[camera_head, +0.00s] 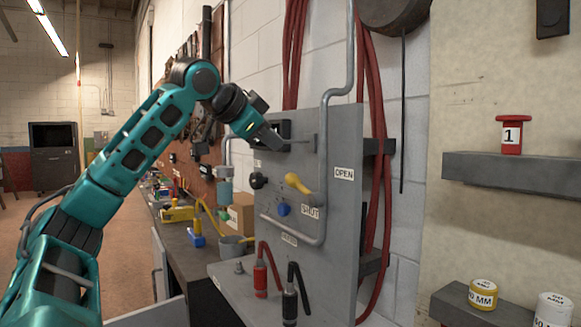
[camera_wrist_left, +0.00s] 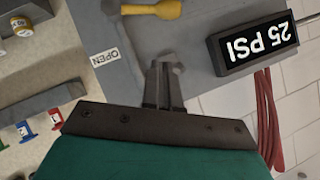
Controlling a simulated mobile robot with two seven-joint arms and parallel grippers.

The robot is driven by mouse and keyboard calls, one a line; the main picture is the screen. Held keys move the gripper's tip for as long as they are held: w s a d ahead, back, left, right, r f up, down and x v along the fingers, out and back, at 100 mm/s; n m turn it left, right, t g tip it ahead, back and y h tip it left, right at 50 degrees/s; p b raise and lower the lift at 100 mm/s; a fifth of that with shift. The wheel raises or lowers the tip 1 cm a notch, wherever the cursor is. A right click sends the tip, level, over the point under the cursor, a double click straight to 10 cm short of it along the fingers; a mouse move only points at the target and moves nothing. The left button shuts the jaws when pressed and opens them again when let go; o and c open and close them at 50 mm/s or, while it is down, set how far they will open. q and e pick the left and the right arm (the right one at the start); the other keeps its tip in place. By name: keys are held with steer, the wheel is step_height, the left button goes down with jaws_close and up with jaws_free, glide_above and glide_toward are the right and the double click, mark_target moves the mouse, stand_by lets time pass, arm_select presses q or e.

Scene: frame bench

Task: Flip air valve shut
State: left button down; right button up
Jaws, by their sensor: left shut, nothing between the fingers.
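The air valve's yellow lever (camera_head: 298,183) is on the upright grey panel (camera_head: 342,215). Its thick rounded end is at the upper left and its narrow end at the lower right. An OPEN label (camera_head: 344,174) is to its right and a SHUT label (camera_head: 310,212) is just below it. My left gripper (camera_head: 277,141) is shut and empty in front of the panel, above the lever and apart from it. In the left wrist view the shut fingers (camera_wrist_left: 164,82) point toward the panel, with part of the yellow lever (camera_wrist_left: 155,9) at the top edge. My right gripper is not seen.
A display reading 25 PSI (camera_wrist_left: 253,47) is close to my fingers in the left wrist view. A grey pipe (camera_head: 323,145) runs down the panel beside the lever. A black knob (camera_head: 258,180) and a blue knob (camera_head: 284,209) are nearby. Red hoses (camera_head: 379,210) hang behind.

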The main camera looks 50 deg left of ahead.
mark_target(288, 181)
arm_select(q)
steer(key=w+a+f, duration=0.3)
steer(key=w+f, duration=0.4)
steer(key=shift+a+p, duration=0.2)
steer(key=shift+p, duration=0.25)
steer(key=shift+a+f, duration=0.2)
steer(key=shift+a+f+n+h, duration=0.3)
steer(key=shift+a+f, duration=0.2)
steer(key=shift+a, duration=0.1)
steer(key=shift+w+a+f+n+h+p, duration=0.1)
steer(key=shift+f+n+h+p, duration=0.15)
steer(key=shift+p, duration=0.4)
steer(key=shift+f+h, duration=0.1)
steer(key=shift+h, duration=0.15)
steer(key=shift+f+n, duration=0.15)
steer(key=shift+n, duration=0.1)
